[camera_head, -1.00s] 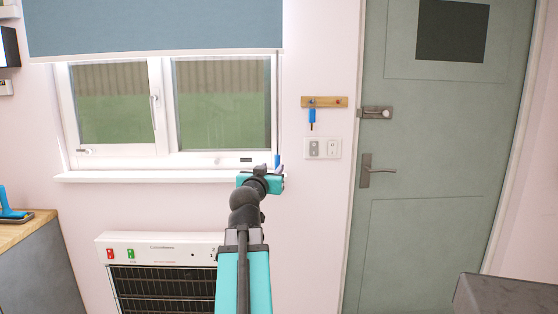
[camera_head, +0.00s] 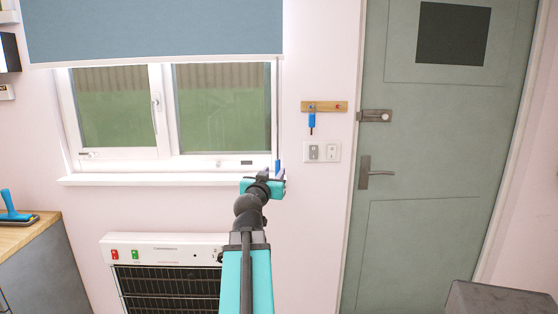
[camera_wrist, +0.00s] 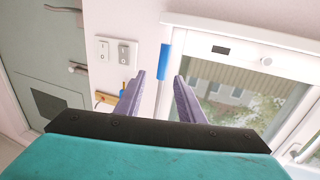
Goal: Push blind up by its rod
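The blue-grey blind (camera_head: 150,28) hangs over the upper part of the window in the head view, its pale bottom edge above the panes. Its rod hangs by the right window frame. The rod's blue grip (camera_head: 277,165) shows just above my gripper (camera_head: 265,184). In the wrist view, which is turned upside down, the blue grip (camera_wrist: 164,62) and pale rod (camera_wrist: 162,95) appear between the two purple fingers of my gripper (camera_wrist: 159,78). The fingers are apart, with gaps beside the rod. I cannot tell how deep the rod sits between them.
The window sill (camera_head: 160,180) is just left of my gripper. A white heater (camera_head: 165,246) stands below. A wooden hook rack (camera_head: 324,107), a switch plate (camera_head: 321,152) and a green door (camera_head: 425,160) are on the right. A counter (camera_head: 25,230) is at left.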

